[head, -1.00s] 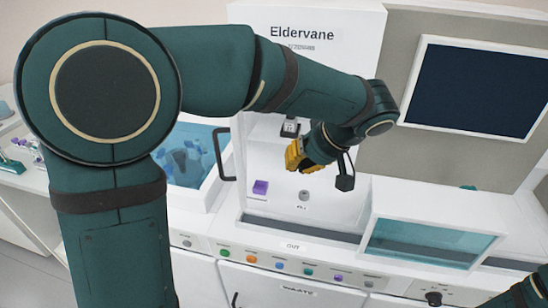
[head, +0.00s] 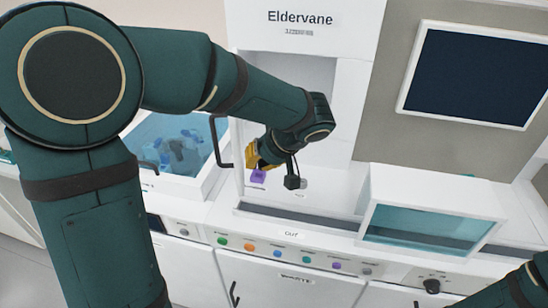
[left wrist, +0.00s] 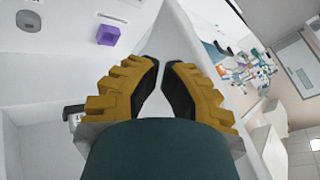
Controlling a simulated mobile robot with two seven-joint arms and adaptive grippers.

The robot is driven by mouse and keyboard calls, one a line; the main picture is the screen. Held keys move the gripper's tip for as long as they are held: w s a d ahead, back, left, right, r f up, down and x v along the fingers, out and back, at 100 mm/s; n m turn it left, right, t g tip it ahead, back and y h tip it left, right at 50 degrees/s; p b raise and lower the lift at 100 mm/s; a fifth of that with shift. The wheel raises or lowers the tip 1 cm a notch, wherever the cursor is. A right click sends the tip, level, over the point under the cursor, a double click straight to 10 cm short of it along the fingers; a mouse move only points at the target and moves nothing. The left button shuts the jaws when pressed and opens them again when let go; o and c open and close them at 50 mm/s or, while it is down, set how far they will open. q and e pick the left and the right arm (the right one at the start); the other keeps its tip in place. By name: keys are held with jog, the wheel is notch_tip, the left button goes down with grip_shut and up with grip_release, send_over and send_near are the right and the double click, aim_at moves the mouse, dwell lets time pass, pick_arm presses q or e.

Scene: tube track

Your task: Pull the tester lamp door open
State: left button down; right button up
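My left gripper (head: 256,160) is in front of the white recess of the Eldervane machine (head: 303,20), just right of a black bar handle (head: 218,143). In the left wrist view its yellow fingers (left wrist: 160,68) have dark pads with a narrow gap between them and nothing in it. The handle is on the edge of a blue see-through panel (head: 183,143); I cannot tell whether this is the tester lamp door. The gripper looks apart from the handle, though the arm partly hides this area. My right arm shows at the lower right, its gripper out of view.
A purple block (left wrist: 108,34) stands in the recess; it also shows in the head view (head: 257,176). A glass-fronted white box (head: 430,222) stands to the right below a dark screen (head: 475,75). Coloured buttons (head: 277,253) line the front panel.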

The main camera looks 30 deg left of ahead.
pick_arm(q)
jog(key=shift+s+a, duration=0.25)
jog(key=shift+a, duration=0.2)
jog(key=shift+a, duration=0.1)
